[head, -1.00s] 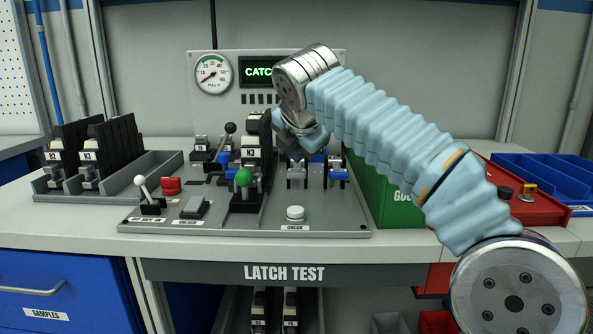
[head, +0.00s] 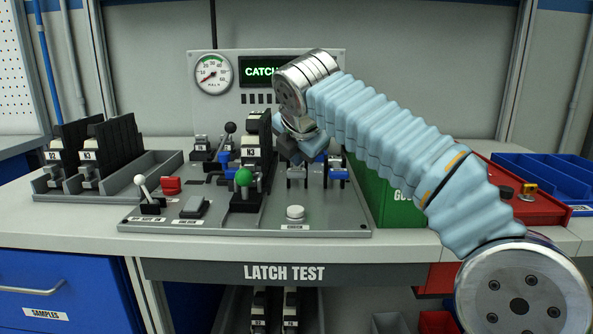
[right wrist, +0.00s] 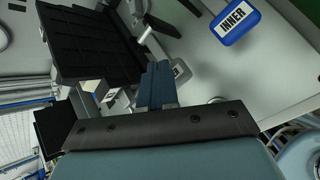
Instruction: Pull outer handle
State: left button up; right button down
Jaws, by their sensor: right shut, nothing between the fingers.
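A black latch unit labelled N3 (head: 251,160) stands upright on the grey test panel (head: 330,228). My right gripper (head: 292,149) is shut and empty just right of the unit's upper part; whether it touches it I cannot tell. In the right wrist view the shut fingers (right wrist: 156,84) point toward a pale handle-like bar beside the black ribbed block (right wrist: 88,42). A blue tag reading INNER (right wrist: 236,21) shows to the right there. I see no tag reading OUTER, and my arm hides part of the panel. My left gripper is not in view.
A green bin (head: 385,195) and red box (head: 520,205) are to the right. Black units stand in a grey tray (head: 120,182) at left.

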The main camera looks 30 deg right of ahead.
aim_at(297, 170)
jog(key=shift+f+b, duration=0.9)
jog(key=shift+f, duration=0.7)
dwell(1.3)
dwell(0.5)
jog(key=shift+r+p, duration=2.05)
jog(key=shift+p, duration=0.3)
notch_tip(297, 170, up, 2)
jog(key=p, duration=0.2)
jog(key=shift+r+p, duration=0.25)
jog(key=shift+p, duration=0.15)
jog(key=shift+r, duration=0.35)
jog(key=shift+r+p, duration=0.4)
jog(key=shift+r, duration=0.5)
